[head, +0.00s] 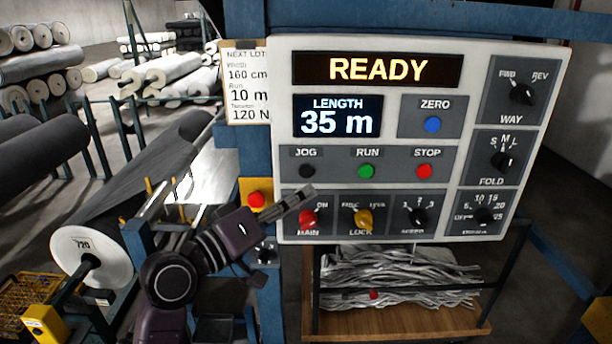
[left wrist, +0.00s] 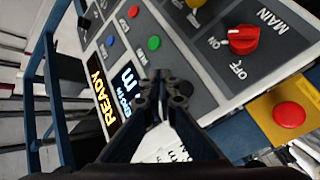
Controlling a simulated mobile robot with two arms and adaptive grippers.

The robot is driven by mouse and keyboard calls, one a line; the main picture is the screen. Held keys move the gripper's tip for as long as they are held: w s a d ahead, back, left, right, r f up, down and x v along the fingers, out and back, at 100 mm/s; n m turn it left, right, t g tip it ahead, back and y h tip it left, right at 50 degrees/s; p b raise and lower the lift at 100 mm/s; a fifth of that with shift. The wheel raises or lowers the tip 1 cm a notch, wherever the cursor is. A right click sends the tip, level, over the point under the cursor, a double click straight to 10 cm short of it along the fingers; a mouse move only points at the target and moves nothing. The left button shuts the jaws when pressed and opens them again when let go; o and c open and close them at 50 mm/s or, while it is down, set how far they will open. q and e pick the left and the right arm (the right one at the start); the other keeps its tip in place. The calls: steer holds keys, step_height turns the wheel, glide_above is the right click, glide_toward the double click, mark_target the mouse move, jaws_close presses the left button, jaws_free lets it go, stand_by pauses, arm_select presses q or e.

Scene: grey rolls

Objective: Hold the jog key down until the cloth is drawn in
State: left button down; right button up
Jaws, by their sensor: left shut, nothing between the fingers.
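The black jog key (head: 307,171) is at the left of the button row on the control panel (head: 420,55), beside the green run key (head: 366,171) and red stop key (head: 424,171). The display reads READY and the length reads 35 m. My left gripper (head: 308,191) is shut and empty, its tips just below the jog key in the picture; contact cannot be told. A dark grey cloth roll (head: 165,170) lies at the left. My right gripper is out of view.
A red button on a yellow box (head: 257,198) sits at the panel's lower left. The red main switch (head: 307,220) and yellow lock switch (head: 363,219) are below the keys. A wooden cart (head: 400,322) with crumpled grey cloth stands under the panel. More rolls lie behind.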

mark_target(306, 171)
arm_select(q)
steer(key=shift+w+b, duration=0.4)
steer(key=shift+w, duration=2)
steer(key=shift+w, duration=0.15)
steer(key=shift+w, duration=0.3)
steer(key=shift+w, duration=0.4)
stand_by(4.8)
